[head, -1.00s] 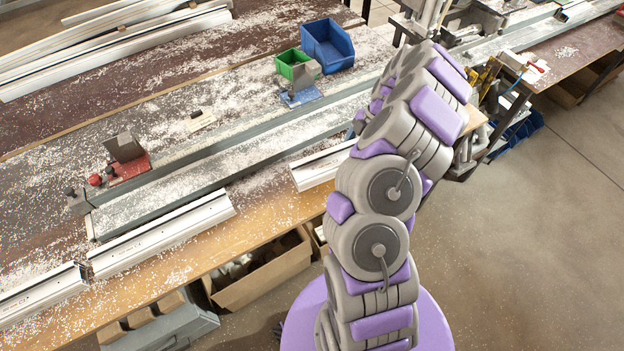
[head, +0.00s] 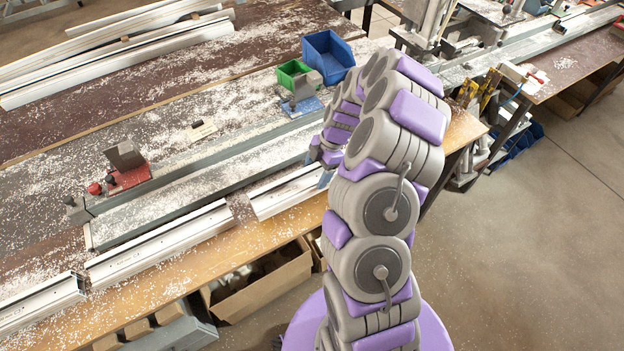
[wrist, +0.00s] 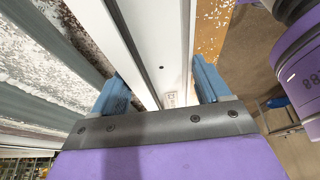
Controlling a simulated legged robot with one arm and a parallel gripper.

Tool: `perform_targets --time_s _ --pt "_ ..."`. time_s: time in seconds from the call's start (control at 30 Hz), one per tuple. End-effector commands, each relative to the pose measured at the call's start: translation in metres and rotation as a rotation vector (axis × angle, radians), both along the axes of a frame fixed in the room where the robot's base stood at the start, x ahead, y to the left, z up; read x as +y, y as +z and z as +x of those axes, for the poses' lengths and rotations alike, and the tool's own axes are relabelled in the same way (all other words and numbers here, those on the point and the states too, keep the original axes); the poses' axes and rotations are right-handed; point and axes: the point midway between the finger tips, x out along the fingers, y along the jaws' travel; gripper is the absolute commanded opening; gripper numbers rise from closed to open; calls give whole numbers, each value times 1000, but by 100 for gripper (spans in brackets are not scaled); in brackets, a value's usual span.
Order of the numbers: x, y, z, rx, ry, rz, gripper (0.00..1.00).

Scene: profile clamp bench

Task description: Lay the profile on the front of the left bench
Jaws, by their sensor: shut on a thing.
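A white profile (head: 283,193) lies along the wooden front strip of the left bench (head: 190,270), in line with two other pieces. Its right end is hidden at my gripper (head: 325,172), which is small and partly covered by my arm in the head view. In the wrist view, the blue fingers of my gripper (wrist: 160,86) stand on both sides of the white profile (wrist: 165,45), and they are shut on it. The profile runs away from the palm. I cannot tell whether it touches the bench top or hangs slightly above it.
Two white pieces, a middle one (head: 160,245) and a left one (head: 40,303), lie along the front edge. Behind them are a red clamp (head: 128,178), a green bin (head: 293,74) and a blue bin (head: 328,56). A cardboard box (head: 262,284) sits below.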

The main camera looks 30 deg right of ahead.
Motion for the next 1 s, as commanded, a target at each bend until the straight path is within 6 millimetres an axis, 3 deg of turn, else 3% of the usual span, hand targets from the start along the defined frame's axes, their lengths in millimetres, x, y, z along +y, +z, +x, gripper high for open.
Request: perform_targets --time_s 0.27,0.53,0.77,0.8,1.0 --pt "13 -4 4 0 -2 0 23" --pt "13 -35 2 5 -1 2 23" --pt "13 -36 3 0 -1 0 23" --pt "13 -37 3 1 -1 0 79" --pt "13 -37 3 1 -1 0 98"
